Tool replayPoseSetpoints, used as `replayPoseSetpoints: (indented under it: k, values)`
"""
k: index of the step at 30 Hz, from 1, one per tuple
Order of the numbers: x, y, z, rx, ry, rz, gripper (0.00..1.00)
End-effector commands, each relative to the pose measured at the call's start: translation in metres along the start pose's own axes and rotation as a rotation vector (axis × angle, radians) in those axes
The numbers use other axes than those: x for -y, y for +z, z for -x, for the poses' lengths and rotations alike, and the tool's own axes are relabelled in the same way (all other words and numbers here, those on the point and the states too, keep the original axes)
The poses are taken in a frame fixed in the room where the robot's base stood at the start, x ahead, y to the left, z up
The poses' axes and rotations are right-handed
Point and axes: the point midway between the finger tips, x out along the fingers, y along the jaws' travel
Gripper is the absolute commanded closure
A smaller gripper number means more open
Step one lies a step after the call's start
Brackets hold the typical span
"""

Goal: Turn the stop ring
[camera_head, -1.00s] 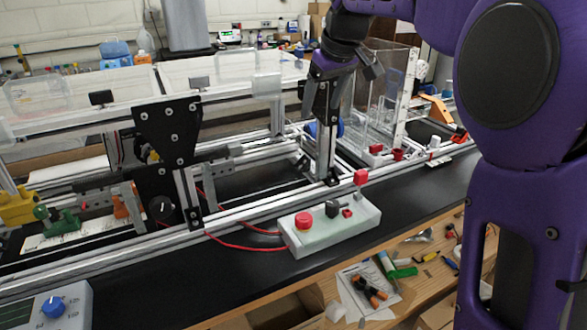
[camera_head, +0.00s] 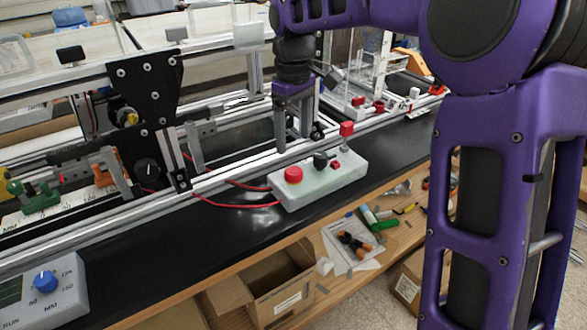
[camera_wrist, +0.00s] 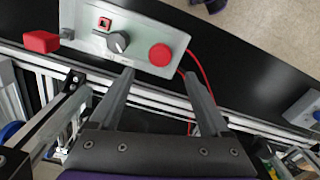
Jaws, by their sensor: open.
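A pale control box (camera_head: 340,180) stands on the black bench beside the rails. On its left end is a round red stop button (camera_head: 293,174), which also shows in the wrist view (camera_wrist: 160,55); no separate ring can be made out around it. My gripper (camera_head: 292,142) points down behind the red button, over the rails, with its two fingers apart and nothing between them. In the wrist view my gripper (camera_wrist: 159,75) has the red button just beyond and between its fingertips. The gap in height between fingers and button cannot be told.
A dark knob (camera_wrist: 118,42), a small red button (camera_wrist: 104,23) and a red block on a post (camera_head: 347,129) share the box or its edge. Red cables (camera_head: 240,203) run leftward. A black plate (camera_head: 146,90) stands on the rails. The bench front is clear.

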Motion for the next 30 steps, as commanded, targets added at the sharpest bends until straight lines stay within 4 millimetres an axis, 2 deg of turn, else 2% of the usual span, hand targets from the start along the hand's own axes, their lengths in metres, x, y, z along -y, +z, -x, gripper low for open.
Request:
replayPoseSetpoints:
  k: [1, 6, 12, 17, 25, 30]
  values:
    - [0.0, 0.001, -0.015, 0.003, -0.002, -0.001, 0.19]
    - [0.0, 0.001, -0.049, 0.002, -0.002, -0.002, 0.19]
    - [0.0, 0.0, -0.075, 0.0, -0.001, -0.001, 0.19]
    - [0.0, 0.0, -0.083, 0.0, -0.001, -0.002, 0.19]
    - [0.0, 0.0, -0.084, -0.001, 0.0, -0.002, 0.19]
    - [0.0, 0.0, -0.083, -0.001, 0.0, -0.001, 0.5]
